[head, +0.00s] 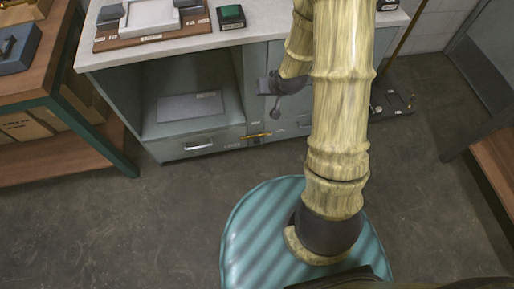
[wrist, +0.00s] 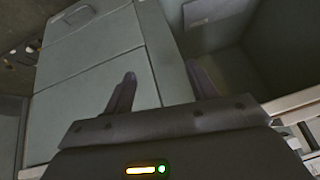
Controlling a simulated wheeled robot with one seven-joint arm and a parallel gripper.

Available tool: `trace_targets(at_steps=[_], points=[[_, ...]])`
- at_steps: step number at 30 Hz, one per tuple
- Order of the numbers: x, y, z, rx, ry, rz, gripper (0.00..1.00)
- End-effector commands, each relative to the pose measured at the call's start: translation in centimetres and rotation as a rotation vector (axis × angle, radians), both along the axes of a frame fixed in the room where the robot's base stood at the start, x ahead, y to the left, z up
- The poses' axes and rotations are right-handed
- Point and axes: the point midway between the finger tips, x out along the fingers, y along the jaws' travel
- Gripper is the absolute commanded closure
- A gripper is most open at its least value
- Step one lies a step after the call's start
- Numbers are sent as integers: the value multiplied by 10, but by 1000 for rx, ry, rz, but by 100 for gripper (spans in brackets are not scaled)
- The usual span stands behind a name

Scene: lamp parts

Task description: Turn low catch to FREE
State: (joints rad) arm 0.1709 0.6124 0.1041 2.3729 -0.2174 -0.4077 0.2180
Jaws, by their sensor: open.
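A small yellow-orange lever (head: 255,136) sits low on the front of the grey-green cabinet (head: 225,133), beside the drawer. It may be the low catch; its markings are too small to read. I cannot make out the lever in the wrist view. My gripper (head: 270,88) is in front of the cabinet, above the lever in the picture and apart from it, partly hidden by my arm. In the wrist view my gripper (wrist: 160,85) has its two dark fingers spread with nothing between them, in front of flat cabinet panels (wrist: 95,65).
The cabinet has an open bay (head: 190,90) on the left with a grey plate (head: 190,106) inside, above a drawer handle (head: 198,146). Its worktop (head: 165,48) carries a tray and a green-topped block (head: 231,14). A wooden bench (head: 45,65) stands left. The floor in front is clear.

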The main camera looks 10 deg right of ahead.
Motion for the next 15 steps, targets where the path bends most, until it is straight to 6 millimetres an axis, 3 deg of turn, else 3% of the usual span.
trace_targets(at_steps=[1, 9, 15], points=[[6, 1, -40, 25, -15, -8, 43], [36, 9, -165, 188, -147, -58, 43], [47, 16, -253, 335, -247, -118, 43]])
